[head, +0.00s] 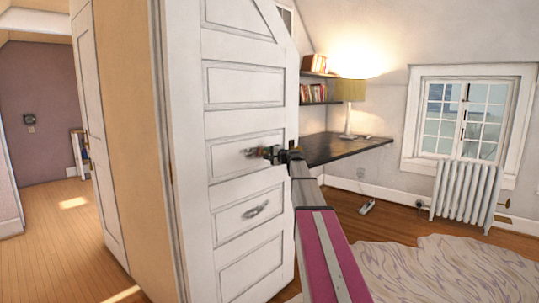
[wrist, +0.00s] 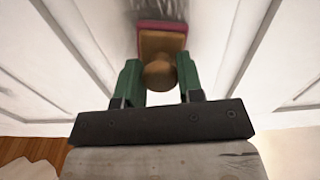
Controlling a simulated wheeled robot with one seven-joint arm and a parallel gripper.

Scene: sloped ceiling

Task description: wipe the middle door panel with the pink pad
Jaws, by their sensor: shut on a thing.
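The white door (head: 205,160) stands in the middle of the head view with several stacked panels. My gripper (head: 262,153) is in front of the middle door panel (head: 225,160). In the wrist view my gripper (wrist: 158,80) is shut on the round wooden knob of the pink pad (wrist: 162,28). The pad's pink edge faces the door; I cannot tell for certain whether it touches. A grey smudge shows on the white surface just beyond the pad. In the head view the pad is small and mostly hidden by the gripper.
A grey scribble-like mark (head: 257,210) is on the panel below. A dark desk (head: 345,150) with a lamp (head: 350,95) stands behind the door to the right. A radiator (head: 466,193) is under the window, and a pale rug (head: 440,270) covers the floor.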

